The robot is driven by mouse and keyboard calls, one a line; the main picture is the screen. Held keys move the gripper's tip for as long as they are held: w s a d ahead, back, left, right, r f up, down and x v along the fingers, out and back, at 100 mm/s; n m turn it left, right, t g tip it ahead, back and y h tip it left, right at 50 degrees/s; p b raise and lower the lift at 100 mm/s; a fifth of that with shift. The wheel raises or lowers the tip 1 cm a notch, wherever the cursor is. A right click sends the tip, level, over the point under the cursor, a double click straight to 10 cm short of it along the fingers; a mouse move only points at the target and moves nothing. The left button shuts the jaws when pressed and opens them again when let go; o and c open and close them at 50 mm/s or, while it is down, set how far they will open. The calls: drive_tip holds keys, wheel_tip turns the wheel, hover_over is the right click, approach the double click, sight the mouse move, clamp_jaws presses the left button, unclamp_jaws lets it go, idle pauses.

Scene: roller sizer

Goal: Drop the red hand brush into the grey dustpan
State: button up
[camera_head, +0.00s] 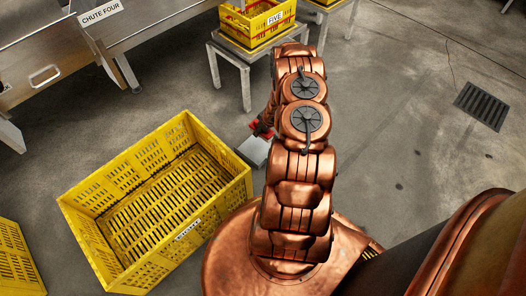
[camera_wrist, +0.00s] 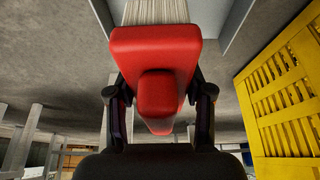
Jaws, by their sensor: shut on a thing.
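The red hand brush (camera_wrist: 155,50) fills the middle of the wrist view, with pale bristles (camera_wrist: 155,11) toward the top. My gripper (camera_wrist: 158,95) is shut on it, one dark finger on each side. The grey dustpan (camera_wrist: 212,14) shows behind the bristles at the top of that view. In the head view the dustpan (camera_head: 254,152) is on the floor between the large yellow crate and my arm, partly covered by the arm. A bit of the red brush (camera_head: 255,126) shows just beyond it. Whether the bristles touch the pan cannot be told. My gripper is mostly hidden there.
A large empty yellow crate (camera_head: 72,205) stands left of the dustpan; a yellow crate (camera_wrist: 285,100) shows at the right in the wrist view. A stand (camera_head: 240,62) bears a crate labelled FIVE (camera_head: 262,42) behind. Floor right of my arm is clear around a drain grate (camera_head: 483,105).

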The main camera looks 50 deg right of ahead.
drive_tip(key=shift+f+b, duration=0.7)
drive_tip(key=shift+f, duration=0.7)
drive_tip(key=o, duration=1.3)
drive_tip(key=shift+r, duration=0.1)
drive_tip(key=shift+v, duration=5.9)
